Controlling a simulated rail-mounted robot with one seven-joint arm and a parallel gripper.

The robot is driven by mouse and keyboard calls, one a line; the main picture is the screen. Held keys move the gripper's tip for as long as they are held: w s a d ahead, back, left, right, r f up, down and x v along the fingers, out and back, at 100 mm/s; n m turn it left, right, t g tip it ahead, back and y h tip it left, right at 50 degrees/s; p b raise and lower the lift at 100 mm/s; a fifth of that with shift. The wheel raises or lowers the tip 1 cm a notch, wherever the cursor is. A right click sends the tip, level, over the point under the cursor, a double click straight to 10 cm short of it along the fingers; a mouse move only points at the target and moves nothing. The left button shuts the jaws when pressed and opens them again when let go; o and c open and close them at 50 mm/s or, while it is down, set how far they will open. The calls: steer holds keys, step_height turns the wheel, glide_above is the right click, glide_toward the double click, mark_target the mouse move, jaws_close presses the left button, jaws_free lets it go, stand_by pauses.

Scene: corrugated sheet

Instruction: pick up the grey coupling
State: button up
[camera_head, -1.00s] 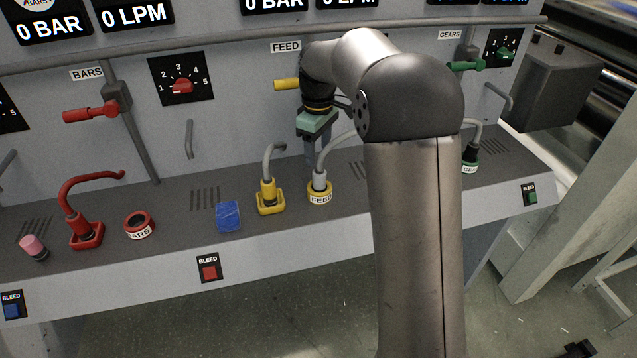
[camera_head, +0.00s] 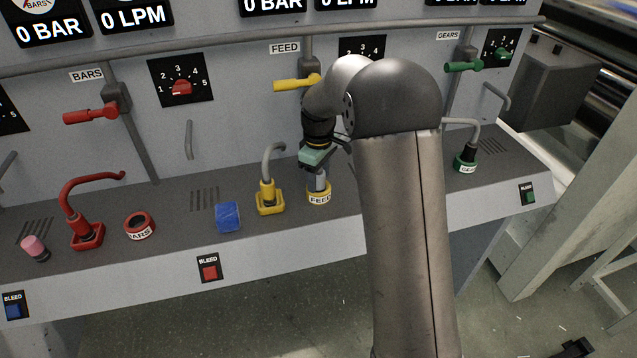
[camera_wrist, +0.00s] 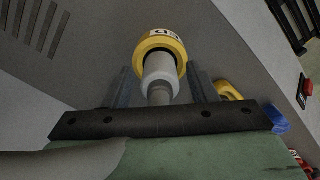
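The grey coupling (camera_wrist: 160,75) sits in the yellow ring marked FEED (camera_wrist: 157,45) in the wrist view. In the head view the coupling (camera_head: 318,183) shows only in part above the yellow FEED ring (camera_head: 320,198), as my gripper hides its top. My gripper (camera_head: 317,172) is over the coupling, pointing down. In the wrist view my gripper's fingers (camera_wrist: 163,87) stand apart, one on each side of the coupling, with gaps between. A grey hose (camera_wrist: 75,160) crosses the lower left of the wrist view.
A yellow-based hose fitting (camera_head: 268,197) stands just left of the FEED ring. A blue block (camera_head: 228,216), a red BARS ring (camera_head: 139,226) and a red fitting (camera_head: 87,232) are farther left. A yellow lever (camera_head: 297,83) is on the panel above.

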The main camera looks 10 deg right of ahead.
steer(key=c, duration=1)
steer(key=shift+o, duration=0.2)
steer(key=shift+r, duration=0.15)
